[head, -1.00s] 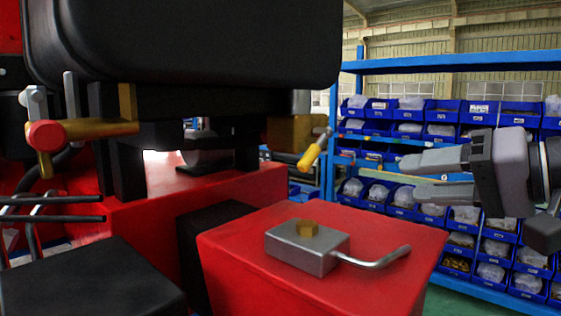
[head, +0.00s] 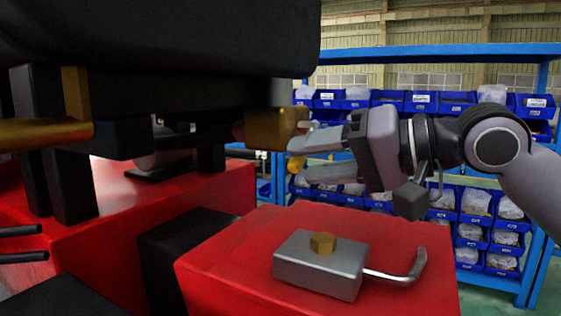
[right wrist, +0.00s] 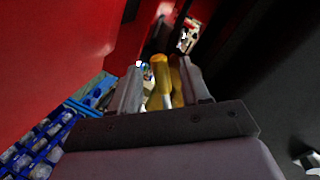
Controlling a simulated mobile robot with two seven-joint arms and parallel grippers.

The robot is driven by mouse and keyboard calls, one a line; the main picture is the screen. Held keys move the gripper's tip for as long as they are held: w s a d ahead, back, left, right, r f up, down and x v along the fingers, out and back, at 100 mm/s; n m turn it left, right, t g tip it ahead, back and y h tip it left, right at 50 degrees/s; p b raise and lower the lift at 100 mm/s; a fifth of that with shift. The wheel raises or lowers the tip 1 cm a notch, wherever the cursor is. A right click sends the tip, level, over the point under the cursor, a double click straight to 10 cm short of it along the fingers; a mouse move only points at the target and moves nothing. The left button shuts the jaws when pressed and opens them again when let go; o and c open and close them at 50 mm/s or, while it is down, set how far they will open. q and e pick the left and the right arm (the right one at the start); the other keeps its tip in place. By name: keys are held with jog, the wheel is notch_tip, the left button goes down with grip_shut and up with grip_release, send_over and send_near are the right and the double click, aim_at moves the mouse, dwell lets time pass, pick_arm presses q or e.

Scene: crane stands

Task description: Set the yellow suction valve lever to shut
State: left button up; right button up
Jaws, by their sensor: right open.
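The yellow valve lever (head: 296,164) shows in the head view at the front of the brass valve body (head: 268,124), under the black tank; most of it is hidden behind my right gripper. My right gripper (head: 302,156) comes in from the right with its fingers pointing left at the lever. In the right wrist view the yellow lever (right wrist: 160,72) lies between the two open fingers of the gripper (right wrist: 160,82). Whether a finger touches it I cannot tell. My left gripper is not in view.
A grey metal block (head: 320,266) with a brass hex nut and a bent rod sits on the red stand (head: 225,265) below my gripper. The black tank (head: 170,35) hangs close on the left. A blue shelf (head: 450,52) with bins stands behind.

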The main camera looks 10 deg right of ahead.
aim_at(303, 161)
jog(key=x, duration=0.5)
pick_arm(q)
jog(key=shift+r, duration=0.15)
pick_arm(e)
jog(key=shift+c, duration=0.3)
grip_shut()
jog(key=p, duration=0.1)
jog(key=m+p, duration=0.1)
jog(key=shift+s+a+r+p, duration=0.1)
jog(key=shift+s+r+p, duration=0.15)
jog(key=shift+r+p, duration=0.1)
jog(key=shift+o, duration=0.3)
grip_release()
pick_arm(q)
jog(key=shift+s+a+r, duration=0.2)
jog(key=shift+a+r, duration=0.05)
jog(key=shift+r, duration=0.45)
